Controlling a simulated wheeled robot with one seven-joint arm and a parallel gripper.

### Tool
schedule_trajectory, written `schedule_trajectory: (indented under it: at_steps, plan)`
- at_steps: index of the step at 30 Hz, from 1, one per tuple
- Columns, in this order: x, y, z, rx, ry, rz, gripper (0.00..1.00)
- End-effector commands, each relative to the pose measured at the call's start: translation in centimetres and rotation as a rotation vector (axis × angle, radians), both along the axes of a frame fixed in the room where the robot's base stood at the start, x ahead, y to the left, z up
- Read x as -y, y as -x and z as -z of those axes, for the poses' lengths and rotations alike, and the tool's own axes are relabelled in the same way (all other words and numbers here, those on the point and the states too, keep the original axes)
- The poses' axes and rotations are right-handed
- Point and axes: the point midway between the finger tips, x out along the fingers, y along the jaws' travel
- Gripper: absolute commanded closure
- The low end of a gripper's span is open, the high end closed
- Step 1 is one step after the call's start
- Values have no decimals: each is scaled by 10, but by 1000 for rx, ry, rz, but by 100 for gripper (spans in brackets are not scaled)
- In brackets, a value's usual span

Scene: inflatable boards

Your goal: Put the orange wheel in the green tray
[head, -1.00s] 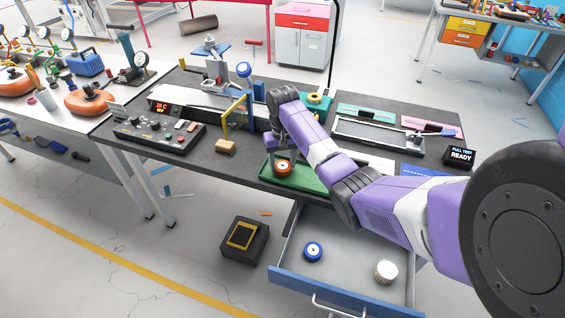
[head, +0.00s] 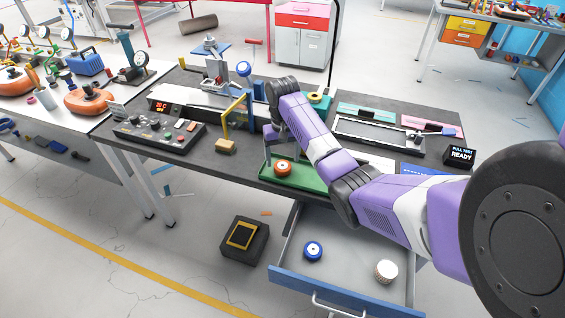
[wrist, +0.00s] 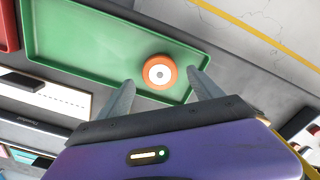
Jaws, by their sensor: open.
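The orange wheel (head: 283,168) with a pale hub lies in the green tray (head: 306,179), near one end of it. In the wrist view the wheel (wrist: 160,72) rests on the floor of the tray (wrist: 85,45), close to a corner. My gripper (wrist: 158,88) is open, with one finger on each side of the wheel and a visible gap to it. The wheel is not held. In the head view my gripper (head: 274,152) is at the tray's left end, and its fingers are hard to make out.
An open drawer (head: 345,285) below the bench holds a blue wheel (head: 313,251) and a white wheel (head: 386,271). A black frame (head: 378,135) lies to the right.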

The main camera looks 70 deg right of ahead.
Motion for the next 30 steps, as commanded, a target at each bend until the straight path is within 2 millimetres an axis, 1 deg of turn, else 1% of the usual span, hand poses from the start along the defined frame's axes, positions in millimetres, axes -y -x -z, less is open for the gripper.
schedule_trajectory:
  at_steps: [1, 5, 9, 12, 15, 22, 25, 26, 28, 29, 30]
  plan:
    - [1, -2, -11, 3, 4, -2, 25]
    - [1, -2, -40, 4, 5, -1, 25]
    - [1, -1, -76, 2, 2, -1, 25]
    - [0, 0, -87, 0, 0, 1, 25]
    - [0, 0, -93, 0, 0, 0, 25]
    - [0, 0, -96, 0, 0, -1, 25]
    - [-4, -3, -91, 8, 0, -7, 25]
    - [-8, -6, -87, 15, 1, -13, 25]
    - [-24, -15, -72, 42, 3, -36, 25]
    - [-33, -20, -63, 60, 5, -48, 25]
    - [-48, -29, -50, 88, 8, -69, 25]
